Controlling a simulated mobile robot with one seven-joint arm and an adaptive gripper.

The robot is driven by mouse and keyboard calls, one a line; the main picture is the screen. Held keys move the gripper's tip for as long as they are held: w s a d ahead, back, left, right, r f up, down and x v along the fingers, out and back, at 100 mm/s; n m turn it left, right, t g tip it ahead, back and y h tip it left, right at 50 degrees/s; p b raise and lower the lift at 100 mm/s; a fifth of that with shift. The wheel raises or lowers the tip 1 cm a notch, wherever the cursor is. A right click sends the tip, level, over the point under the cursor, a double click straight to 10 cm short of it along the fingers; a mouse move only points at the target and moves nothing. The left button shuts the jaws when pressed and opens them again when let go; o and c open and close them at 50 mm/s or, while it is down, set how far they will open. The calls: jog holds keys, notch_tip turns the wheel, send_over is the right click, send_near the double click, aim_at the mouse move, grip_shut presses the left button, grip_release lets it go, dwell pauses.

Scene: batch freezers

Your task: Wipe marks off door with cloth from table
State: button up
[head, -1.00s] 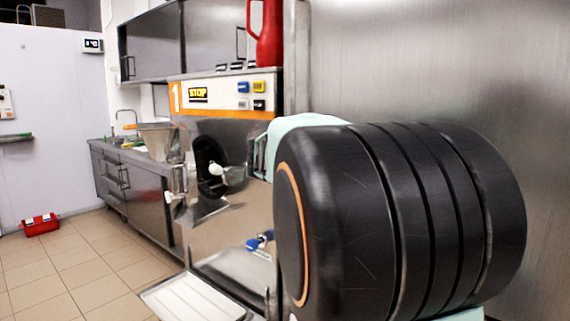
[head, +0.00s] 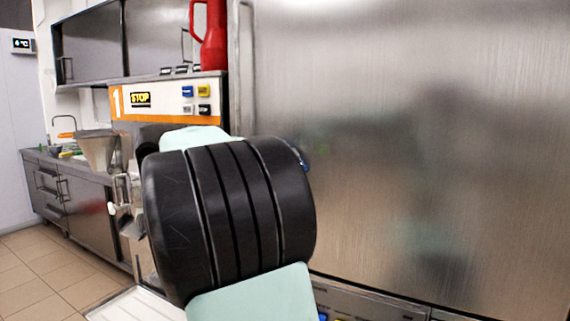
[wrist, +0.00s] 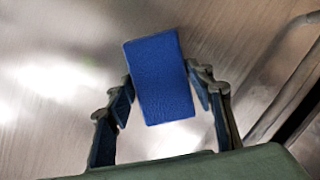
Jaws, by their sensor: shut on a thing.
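The blue cloth (wrist: 160,80) is a small folded rectangle in the wrist view, held between the two fingers of my gripper (wrist: 163,90). My gripper is shut on it. Behind it is the brushed steel door (wrist: 70,60); I cannot tell whether the cloth touches it. In the head view the large steel door (head: 470,130) fills the right side. It shows a faint greenish-brown patch and a blurred dark shape; I cannot tell marks from reflections. My arm hides most of my gripper in the head view.
The door's handle (wrist: 290,85) runs along the right in the wrist view. In the head view, a machine with an orange-striped panel (head: 165,98) stands left of the door, with a red jug (head: 212,45) above it. A counter (head: 70,190) stands further left.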

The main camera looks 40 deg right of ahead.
aim_at(333, 158)
jog(key=shift+s+d+r+b, duration=0.35)
jog(key=shift+s+b, duration=0.3)
jog(key=shift+s, duration=0.25)
jog(key=shift+s+d+r+b, duration=0.4)
jog(key=shift+s+b, duration=0.2)
jog(key=shift+s, duration=0.25)
jog(key=shift+s+d+r+b, duration=0.35)
jog(key=shift+s+b, duration=0.3)
jog(key=shift+s, duration=0.25)
jog(key=shift+s+d+r+b, duration=0.1)
jog(key=shift+s+d+b, duration=0.2)
jog(key=shift+s, duration=0.2)
jog(key=shift+s+d+r+b, duration=0.1)
jog(key=shift+s+d+b, duration=0.05)
jog(key=shift+s+b, duration=0.3)
jog(key=shift+s+d+f+b, duration=0.1)
jog(key=shift+s+d+b, duration=0.15)
jog(key=shift+s+b, duration=0.3)
jog(key=shift+s+d+r+b, duration=0.1)
jog(key=shift+s+d+b, duration=0.2)
jog(key=shift+s, duration=0.45)
jog(key=shift+s+d+f+b, duration=0.1)
jog(key=shift+s+d+b, duration=0.1)
jog(key=shift+s+b, duration=0.35)
